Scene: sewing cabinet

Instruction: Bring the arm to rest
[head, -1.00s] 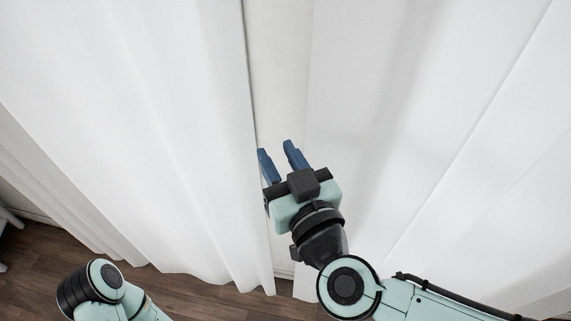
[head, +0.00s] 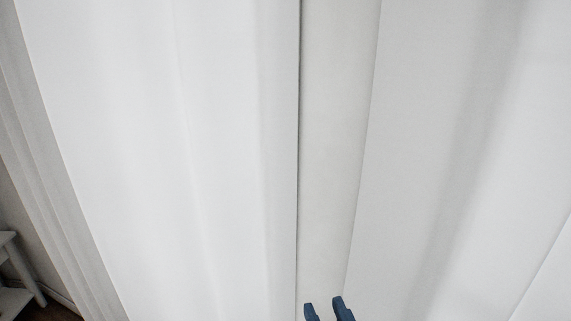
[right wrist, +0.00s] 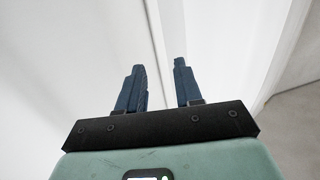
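My right gripper (head: 325,305) shows only its two blue fingertips at the bottom edge of the head view. In the right wrist view the same gripper (right wrist: 159,68) has its fingers apart, with nothing between them. It points toward white curtains, and I cannot tell whether it touches them. The rest of my right arm is below the head view. My left arm and gripper are not in view.
A white curtain (head: 150,140) hangs on the left and another white curtain (head: 440,130) on the right. A pale strip of wall (head: 335,120) shows between them. A small light table (head: 18,265) stands at the lower left.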

